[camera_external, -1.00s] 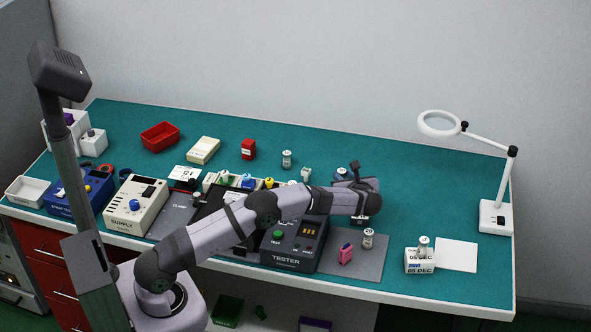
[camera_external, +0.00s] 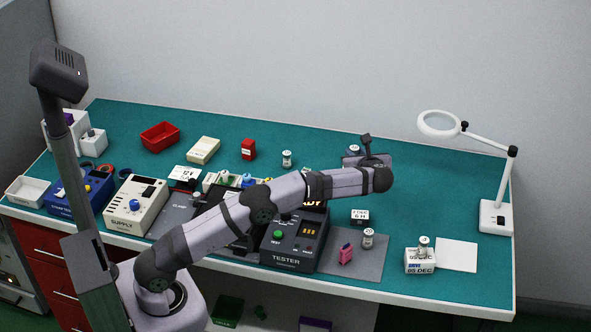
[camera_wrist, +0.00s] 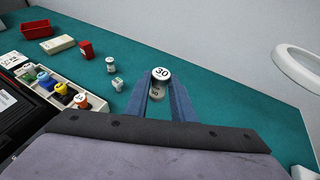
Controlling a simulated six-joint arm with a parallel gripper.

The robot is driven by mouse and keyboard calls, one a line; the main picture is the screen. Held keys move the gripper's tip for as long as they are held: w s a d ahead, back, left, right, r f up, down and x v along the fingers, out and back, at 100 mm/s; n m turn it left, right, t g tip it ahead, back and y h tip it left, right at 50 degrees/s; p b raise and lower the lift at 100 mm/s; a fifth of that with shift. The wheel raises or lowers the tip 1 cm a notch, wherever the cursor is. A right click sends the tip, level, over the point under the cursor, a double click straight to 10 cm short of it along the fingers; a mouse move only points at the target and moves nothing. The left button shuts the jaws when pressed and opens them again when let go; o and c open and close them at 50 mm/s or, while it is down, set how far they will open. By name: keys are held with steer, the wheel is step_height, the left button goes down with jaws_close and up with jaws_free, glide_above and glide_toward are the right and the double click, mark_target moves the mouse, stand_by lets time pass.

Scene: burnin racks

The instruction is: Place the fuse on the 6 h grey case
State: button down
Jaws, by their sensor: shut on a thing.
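My gripper (camera_wrist: 164,105) is shut on a small clear cylinder with a white cap marked 30, the fuse (camera_wrist: 161,74), held upright between the blue fingers in the wrist view. In the external view the fuse's white top (camera_external: 354,149) shows just behind my wrist, above the back right of the bench. A small dark-sided case with a white label (camera_external: 360,216) sits on the bench in front of my gripper; its print looks like 6 H but is too small to be sure. Whether it is the grey case I cannot tell.
A black tester (camera_external: 296,243) stands left of that case. A pink part (camera_external: 346,254) and another capped cylinder (camera_external: 368,238) are on a grey mat. A white block (camera_external: 420,261) and magnifier lamp (camera_external: 497,216) stand at right. The bench between is clear.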

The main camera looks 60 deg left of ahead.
steer(key=s+d+r+m+t+p, duration=0.2)
steer(key=d+r, duration=0.3)
steer(key=d, duration=0.1)
steer(key=m+t+h+p, duration=0.2)
glide_above(358, 218)
steer(key=shift+s+d+f, duration=0.1)
steer(key=shift+d+f, duration=0.05)
steer(key=shift+f, duration=2.65)
steer(key=shift+w+d+f, duration=0.1)
steer(key=shift+d+f, duration=0.05)
steer(key=shift+f, duration=2.7)
steer(key=shift+s+d+f, duration=0.1)
steer(key=shift+d+f, duration=0.05)
steer(key=shift+f, duration=2.65)
steer(key=shift+b, duration=0.3)
steer(key=shift+f, duration=0.2)
steer(key=c, duration=1.5)
jaws_free()
steer(key=shift+r, duration=0.1)
